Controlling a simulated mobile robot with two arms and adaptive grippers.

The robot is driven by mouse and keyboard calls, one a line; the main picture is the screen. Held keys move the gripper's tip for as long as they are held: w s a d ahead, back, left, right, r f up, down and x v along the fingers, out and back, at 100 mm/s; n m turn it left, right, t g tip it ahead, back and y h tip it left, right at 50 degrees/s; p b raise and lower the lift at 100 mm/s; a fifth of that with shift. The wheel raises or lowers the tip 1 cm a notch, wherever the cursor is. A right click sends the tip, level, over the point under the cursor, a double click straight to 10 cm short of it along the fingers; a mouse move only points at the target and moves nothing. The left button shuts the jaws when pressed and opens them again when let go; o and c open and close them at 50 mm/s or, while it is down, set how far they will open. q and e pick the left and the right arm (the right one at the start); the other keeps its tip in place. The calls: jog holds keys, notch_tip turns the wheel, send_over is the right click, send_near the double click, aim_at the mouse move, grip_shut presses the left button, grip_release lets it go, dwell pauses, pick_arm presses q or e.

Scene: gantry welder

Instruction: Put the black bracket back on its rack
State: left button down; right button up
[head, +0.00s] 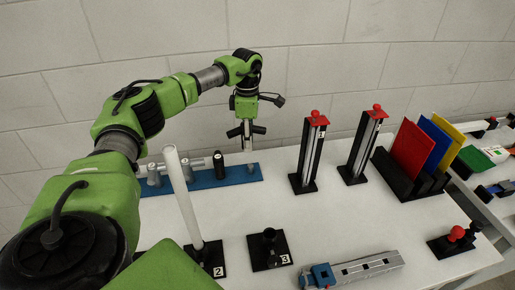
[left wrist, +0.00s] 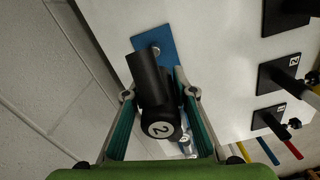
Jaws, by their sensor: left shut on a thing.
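My left gripper (head: 247,131) is above the right end of a blue rack (head: 240,175) at the back of the white table. It is shut on the black bracket (left wrist: 152,80), which carries a round white label with a 2. The bracket also shows dark between the fingers in the head view (head: 235,132). In the left wrist view the blue rack (left wrist: 168,37) and a grey peg top show beyond the bracket. The bracket appears above the rack; whether it touches a peg is hidden. Grey pegs and a black-ended piece (head: 218,164) stand further left on the rack. My right gripper is not in view.
A tall white tube (head: 181,195) on a black base stands in front of the rack. Black stand 3 (head: 269,250), a grey-blue tool (head: 355,271), two red-topped holders (head: 309,152) (head: 362,145) and coloured panels (head: 412,148) stand to the right. The table between them is clear.

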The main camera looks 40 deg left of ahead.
aim_at(252, 165)
pick_arm(q)
jog(key=f+b, duration=0.2)
jog(key=f, duration=0.1)
jog(key=shift+w, duration=0.4)
jog(key=shift+w+f, duration=0.2)
jog(key=shift+w, duration=0.1)
jog(key=shift+f+b, duration=0.1)
jog(key=shift+b, duration=0.25)
jog(key=shift+s+f, duration=0.15)
jog(key=shift+f, duration=0.05)
notch_tip(252, 165, down, 4)
jog(key=b, duration=0.3)
jog(key=shift+r, duration=0.2)
jog(key=shift+f+b, duration=0.2)
jog(key=shift+b, duration=0.25)
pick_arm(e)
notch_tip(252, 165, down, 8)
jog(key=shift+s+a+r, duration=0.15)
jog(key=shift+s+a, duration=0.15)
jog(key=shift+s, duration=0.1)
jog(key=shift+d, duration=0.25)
pick_arm(q)
jog(key=shift+d+p, duration=0.1)
jog(key=shift+p, duration=0.2)
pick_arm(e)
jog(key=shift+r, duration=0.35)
pick_arm(q)
jog(key=shift+f, duration=0.2)
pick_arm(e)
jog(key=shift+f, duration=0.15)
